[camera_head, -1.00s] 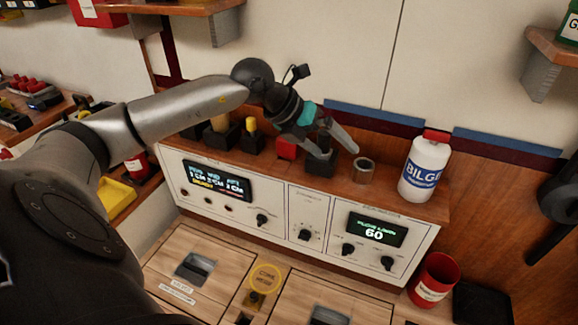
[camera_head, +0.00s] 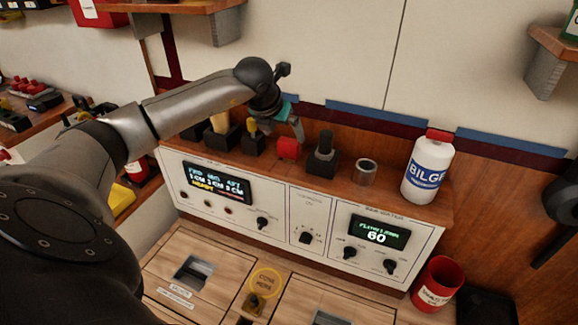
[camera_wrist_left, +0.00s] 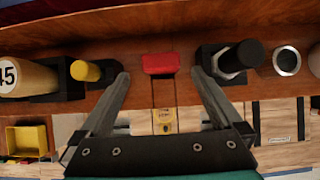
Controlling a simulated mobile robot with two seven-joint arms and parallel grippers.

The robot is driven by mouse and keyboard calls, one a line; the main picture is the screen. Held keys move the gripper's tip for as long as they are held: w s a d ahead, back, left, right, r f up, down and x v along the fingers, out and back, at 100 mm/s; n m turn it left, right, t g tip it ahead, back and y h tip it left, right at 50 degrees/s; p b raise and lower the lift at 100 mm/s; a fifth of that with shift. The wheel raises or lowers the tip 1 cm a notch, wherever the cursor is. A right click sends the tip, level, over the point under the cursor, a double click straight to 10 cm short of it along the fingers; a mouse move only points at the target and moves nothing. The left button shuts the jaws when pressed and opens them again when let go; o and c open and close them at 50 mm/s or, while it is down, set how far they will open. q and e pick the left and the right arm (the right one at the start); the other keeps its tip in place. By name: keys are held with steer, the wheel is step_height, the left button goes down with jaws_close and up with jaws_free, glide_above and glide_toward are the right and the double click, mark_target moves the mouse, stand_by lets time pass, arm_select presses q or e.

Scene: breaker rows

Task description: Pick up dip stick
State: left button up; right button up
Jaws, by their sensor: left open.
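No item in view is plainly marked as the dip stick. A red block-shaped piece (camera_head: 288,149) sits on the wooden shelf top of the console. It also shows in the left wrist view (camera_wrist_left: 158,64), between and just beyond my fingertips. My left gripper (camera_head: 277,132) is open and empty above the shelf near this red piece, and its spread fingers show in the left wrist view (camera_wrist_left: 162,80). A yellow-topped piece in a black holder (camera_wrist_left: 86,71) is left of the fingers. A black-handled piece in a black holder (camera_head: 324,155) is to the right. My right gripper is not in view.
A metal cup (camera_head: 365,171) and a white bilge bottle (camera_head: 428,167) stand farther right on the shelf. A wooden cylinder marked 45 (camera_wrist_left: 28,76) is at the left. A red can (camera_head: 435,282) stands below right. The wall is close behind the shelf.

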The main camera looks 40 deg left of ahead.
mark_target(288, 141)
arm_select(q)
steer(key=shift+b+x, duration=0.5)
steer(key=shift+x, duration=2.3)
steer(key=shift+d, duration=0.1)
jaws_close()
